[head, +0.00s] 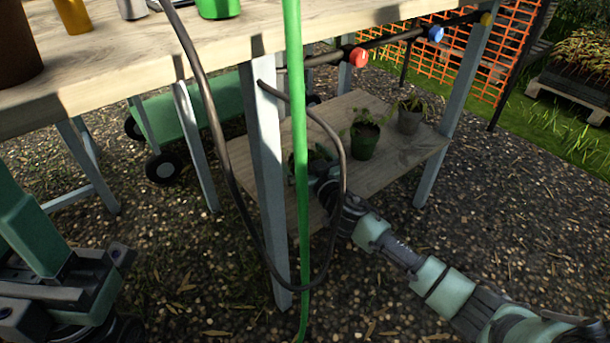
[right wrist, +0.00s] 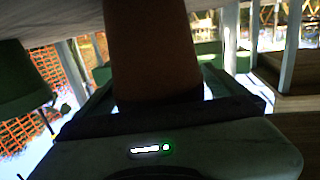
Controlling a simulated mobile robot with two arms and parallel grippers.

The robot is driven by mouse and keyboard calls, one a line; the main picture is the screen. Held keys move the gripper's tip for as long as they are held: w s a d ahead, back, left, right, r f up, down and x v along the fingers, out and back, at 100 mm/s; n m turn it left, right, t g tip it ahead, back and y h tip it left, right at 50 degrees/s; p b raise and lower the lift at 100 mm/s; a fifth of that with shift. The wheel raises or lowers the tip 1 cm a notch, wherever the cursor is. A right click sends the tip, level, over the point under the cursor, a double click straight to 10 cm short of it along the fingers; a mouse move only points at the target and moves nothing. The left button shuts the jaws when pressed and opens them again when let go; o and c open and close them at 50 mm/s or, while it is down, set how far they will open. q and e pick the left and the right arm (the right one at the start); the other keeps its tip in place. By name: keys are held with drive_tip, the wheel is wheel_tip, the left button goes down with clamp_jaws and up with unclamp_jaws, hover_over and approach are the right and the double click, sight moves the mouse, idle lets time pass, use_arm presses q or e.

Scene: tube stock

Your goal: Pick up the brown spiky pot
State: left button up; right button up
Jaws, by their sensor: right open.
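The brown pot (right wrist: 152,50) fills the middle of the right wrist view, between the jaws of my right gripper (right wrist: 158,92). The jaws are open on either side of it; I cannot tell whether they touch it. In the head view my right gripper (head: 318,172) is at the lower shelf, behind the green hose. Green leaves (head: 312,158) show there, but the pot below is mostly hidden by the gripper, hose and table leg. At the lower left is the end of my left arm (head: 75,285); its jaw state is unclear.
The lower shelf (head: 395,160) also holds a green pot (head: 364,141) and a grey pot with a spiky plant (head: 409,121). A green hose (head: 298,110), a dark hose (head: 215,135) and a table leg (head: 268,190) stand close to the gripper. The tabletop (head: 130,65) is overhead.

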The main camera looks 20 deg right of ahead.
drive_tip(key=shift+w, duration=0.4)
drive_tip(key=shift+c, duration=0.3)
drive_tip(key=c, duration=1.5)
drive_tip(key=shift+c, duration=0.6)
drive_tip(key=shift+r, duration=0.15)
